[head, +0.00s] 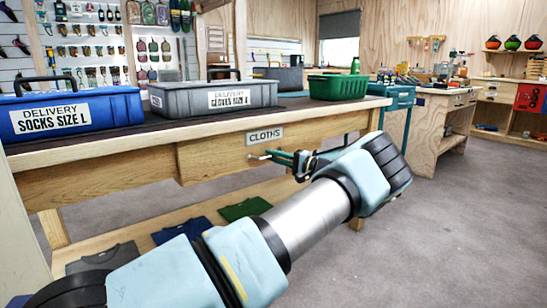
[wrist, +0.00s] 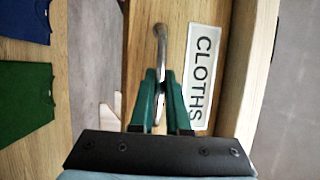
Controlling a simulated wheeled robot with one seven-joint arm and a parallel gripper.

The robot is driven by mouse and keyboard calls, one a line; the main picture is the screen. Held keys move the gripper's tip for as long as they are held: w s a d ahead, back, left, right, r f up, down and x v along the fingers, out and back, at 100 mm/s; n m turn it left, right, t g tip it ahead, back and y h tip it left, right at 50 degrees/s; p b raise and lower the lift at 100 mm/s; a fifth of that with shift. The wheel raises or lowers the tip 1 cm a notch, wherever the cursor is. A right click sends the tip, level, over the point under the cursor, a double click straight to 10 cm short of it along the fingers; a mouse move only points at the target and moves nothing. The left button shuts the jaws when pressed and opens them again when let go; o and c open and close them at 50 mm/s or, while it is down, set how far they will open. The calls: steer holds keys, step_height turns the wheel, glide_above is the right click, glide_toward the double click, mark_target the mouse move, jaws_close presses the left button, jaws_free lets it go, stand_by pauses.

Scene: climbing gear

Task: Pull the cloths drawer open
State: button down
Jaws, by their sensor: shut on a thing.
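The cloths drawer (head: 215,160) is a pale wooden front under the workbench top, with a white CLOTHS label (head: 265,135). The label also shows in the wrist view (wrist: 203,75), beside the handle. The drawer's metal handle (head: 256,157) sticks out just below the label. It also shows in the wrist view (wrist: 160,45) as a grey bar running between the fingertips. My gripper (head: 276,156), with green fingers, is shut on this handle; its fingers also show in the wrist view (wrist: 161,85). No open gap shows above the drawer front, and its inside is not visible.
On the workbench top (head: 330,112) stand a blue socks box (head: 70,127), a grey delivery box (head: 190,98) and a green basket (head: 338,86). Folded shirts, including a green one (head: 245,208), lie on the low shelf. Grey floor (head: 440,220) is clear at right.

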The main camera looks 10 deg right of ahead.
steer(key=shift+s, duration=0.1)
steer(key=s+d+p, duration=0.1)
steer(key=s+d, duration=0.3)
steer(key=s, duration=0.5)
steer(key=s+d+p, duration=0.2)
steer(key=s+d, duration=0.2)
steer(key=s, duration=0.5)
steer(key=s+d+p, duration=0.1)
steer(key=s+d, duration=0.4)
steer(key=s, duration=0.4)
steer(key=shift+s+p, duration=0.35)
steer(key=shift+p, duration=0.05)
steer(key=shift+d, duration=0.1)
steer(key=c, duration=0.9)
jaws_free()
steer(key=shift+d, duration=0.1)
steer(key=v, duration=1)
steer(key=shift+s+d, duration=0.2)
steer(key=shift+s, duration=0.05)
